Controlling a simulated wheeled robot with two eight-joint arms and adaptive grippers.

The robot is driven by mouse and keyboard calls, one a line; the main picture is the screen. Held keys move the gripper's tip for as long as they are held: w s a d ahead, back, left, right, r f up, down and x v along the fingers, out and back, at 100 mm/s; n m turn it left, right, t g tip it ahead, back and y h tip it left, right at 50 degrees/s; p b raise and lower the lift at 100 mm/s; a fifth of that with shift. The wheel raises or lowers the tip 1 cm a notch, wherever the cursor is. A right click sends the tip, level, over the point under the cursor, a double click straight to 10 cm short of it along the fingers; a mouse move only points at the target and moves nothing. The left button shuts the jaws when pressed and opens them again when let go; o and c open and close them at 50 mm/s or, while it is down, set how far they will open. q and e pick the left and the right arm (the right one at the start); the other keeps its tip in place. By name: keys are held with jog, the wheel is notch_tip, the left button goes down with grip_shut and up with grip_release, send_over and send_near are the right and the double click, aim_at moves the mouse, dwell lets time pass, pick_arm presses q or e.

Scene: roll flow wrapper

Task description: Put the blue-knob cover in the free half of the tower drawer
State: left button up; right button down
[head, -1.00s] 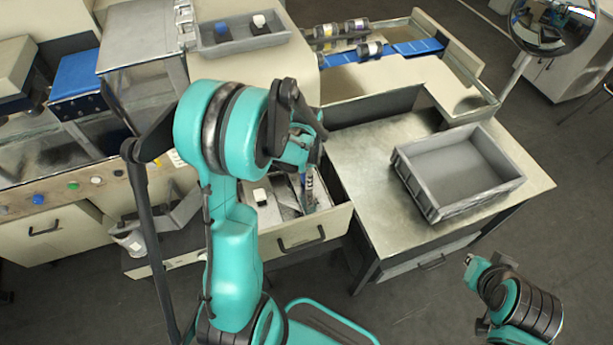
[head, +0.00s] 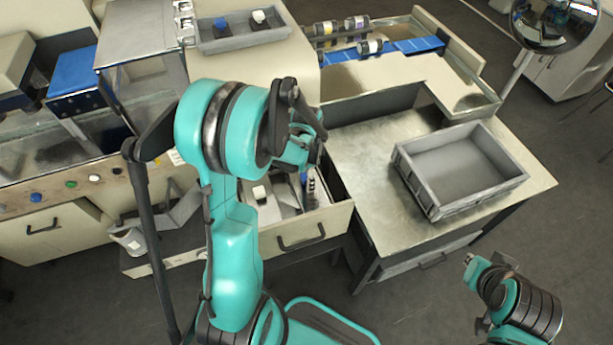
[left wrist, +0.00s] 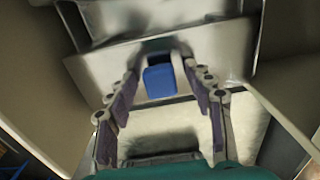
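The blue knob (left wrist: 160,81) of a cover shows in the left wrist view, between the fingers of my left gripper (left wrist: 160,92). The fingers are spread, with gaps on both sides of the knob. In the head view the blue knob (head: 303,179) is in the right part of the open tower drawer (head: 332,222), partly hidden by my left gripper (head: 311,183). A white-knob piece (head: 260,193) sits in the drawer's left part. How the blue-knob cover rests is hard to tell. My right arm is low at the right; its fingers are unclear.
A grey tray (head: 239,44) on the machine top holds a blue-knobbed and a white-knobbed piece. An empty grey crate (head: 430,200) stands on the metal table (head: 365,150) right of the drawer. Dark rolls (head: 357,22) lie by a blue belt behind.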

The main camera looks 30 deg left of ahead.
pick_arm(q)
notch_tip(320, 180, up, 12)
dwell(0.6)
dwell(0.4)
jog(key=s+d+r+n+t, duration=0.5)
jog(key=s+d+n+t, duration=0.2)
jog(key=s+d, duration=0.3)
jog(key=shift+s+d+n, duration=0.3)
jog(key=shift+s+n, duration=0.25)
jog(key=shift+n, duration=0.05)
